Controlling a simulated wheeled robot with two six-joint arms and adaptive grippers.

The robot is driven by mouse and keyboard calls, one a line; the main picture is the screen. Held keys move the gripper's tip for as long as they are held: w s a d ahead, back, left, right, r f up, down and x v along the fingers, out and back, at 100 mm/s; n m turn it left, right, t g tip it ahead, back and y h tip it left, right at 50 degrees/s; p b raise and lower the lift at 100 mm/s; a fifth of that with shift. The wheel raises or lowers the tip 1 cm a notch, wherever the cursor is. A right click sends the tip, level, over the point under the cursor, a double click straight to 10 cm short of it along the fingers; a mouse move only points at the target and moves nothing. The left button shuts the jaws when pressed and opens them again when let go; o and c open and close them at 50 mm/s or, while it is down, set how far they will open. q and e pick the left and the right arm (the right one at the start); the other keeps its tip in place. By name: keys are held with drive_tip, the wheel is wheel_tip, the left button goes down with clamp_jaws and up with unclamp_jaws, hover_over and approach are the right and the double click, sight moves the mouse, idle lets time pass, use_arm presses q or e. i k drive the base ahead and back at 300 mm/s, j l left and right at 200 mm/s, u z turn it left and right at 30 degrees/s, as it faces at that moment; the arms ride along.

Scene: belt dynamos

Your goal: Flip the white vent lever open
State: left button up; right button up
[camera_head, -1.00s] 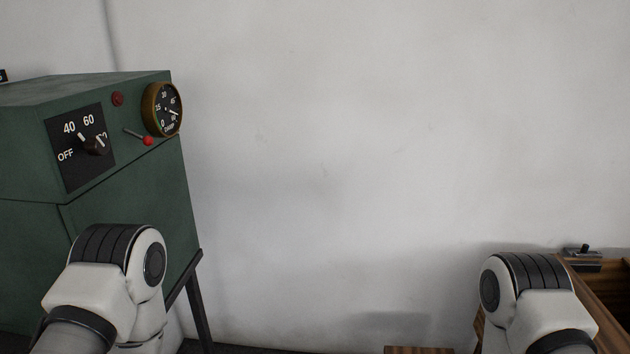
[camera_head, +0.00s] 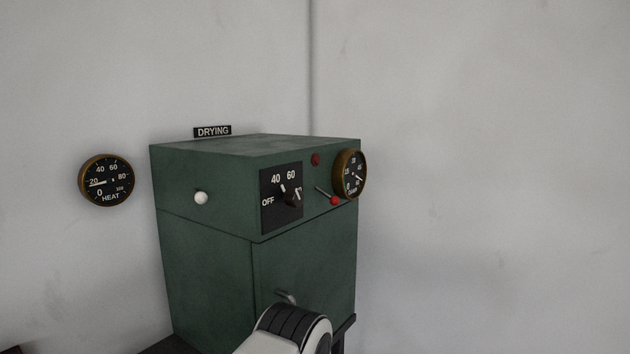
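A white round knob (camera_head: 201,197), seen end-on, sits on the left face of the green drying cabinet (camera_head: 205,270); it looks like the ball end of the white vent lever, and its stem is hidden. A red-tipped lever (camera_head: 334,200) is on the cabinet's other face, beside the dial. Part of my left arm shows at the bottom, in front of the cabinet, but its gripper is out of view. My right arm and gripper are out of view.
The cabinet carries a rotary switch (camera_head: 290,198), a red lamp (camera_head: 315,160) and a brass-rimmed gauge (camera_head: 350,175). A metal handle (camera_head: 286,296) is low on its front. A heat gauge (camera_head: 106,181) and a DRYING sign (camera_head: 212,131) are on the wall behind.

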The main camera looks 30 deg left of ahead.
sight(200, 198)
drive_tip(key=u, duration=1.5)
